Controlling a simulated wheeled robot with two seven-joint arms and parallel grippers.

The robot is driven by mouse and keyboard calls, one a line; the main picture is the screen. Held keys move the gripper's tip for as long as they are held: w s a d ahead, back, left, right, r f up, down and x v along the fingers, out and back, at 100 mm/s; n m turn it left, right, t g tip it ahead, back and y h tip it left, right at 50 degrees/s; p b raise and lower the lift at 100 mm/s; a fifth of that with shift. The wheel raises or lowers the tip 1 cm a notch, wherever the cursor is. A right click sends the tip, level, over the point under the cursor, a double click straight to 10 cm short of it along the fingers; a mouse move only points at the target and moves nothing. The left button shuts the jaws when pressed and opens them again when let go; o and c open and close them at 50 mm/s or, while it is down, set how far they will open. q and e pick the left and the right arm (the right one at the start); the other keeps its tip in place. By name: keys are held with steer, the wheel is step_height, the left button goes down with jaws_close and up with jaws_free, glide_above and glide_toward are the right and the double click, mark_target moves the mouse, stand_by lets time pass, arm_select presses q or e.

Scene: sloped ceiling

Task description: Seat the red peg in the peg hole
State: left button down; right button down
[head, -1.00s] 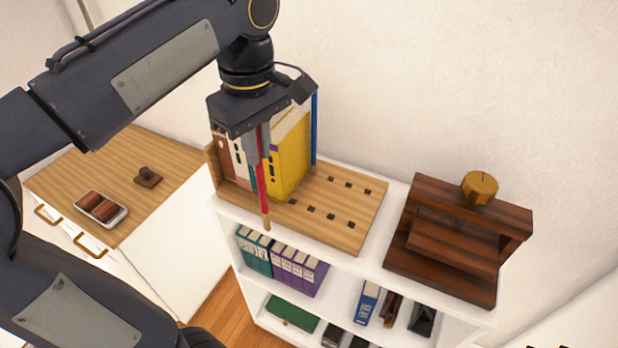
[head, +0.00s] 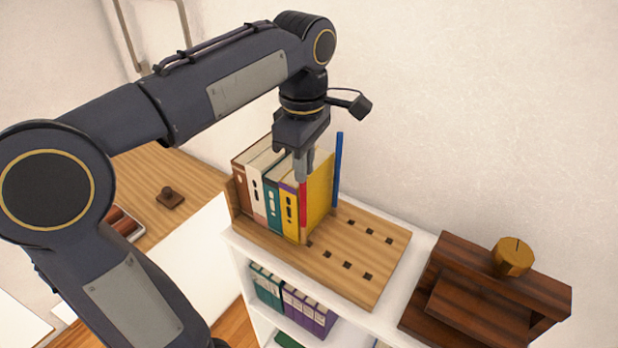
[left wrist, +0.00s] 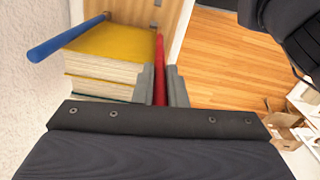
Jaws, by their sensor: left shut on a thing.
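The red peg (head: 303,203) hangs upright from my left gripper (head: 302,178), which is shut on its upper part. In the left wrist view the red peg (left wrist: 160,70) runs between the two grey fingers (left wrist: 161,88). A blue peg (head: 338,165) stands upright at the back row of the board. My right gripper is not in view.
Several upright books (head: 262,200) crowd the left of the peg, the yellow one (head: 320,185) right behind it. A dark wooden stand with a brass knob (head: 513,257) is at the right on the white shelf (head: 424,243). The board's right part is clear.

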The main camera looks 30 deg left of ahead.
mark_target(309, 181)
arm_select(q)
steer(key=shift+w+d+f, duration=0.1)
steer(key=shift+w+f, duration=0.15)
steer(key=shift+f, duration=0.55)
steer(key=shift+w+a+f, duration=0.1)
steer(key=shift+w+f, duration=0.15)
steer(key=shift+f, duration=0.6)
steer(key=shift+w+d+f, duration=0.1)
steer(key=shift+w+f, duration=0.15)
steer(key=shift+f, duration=0.55)
steer(key=shift+f, duration=0.15)
steer(key=c, duration=1.5)
jaws_free()
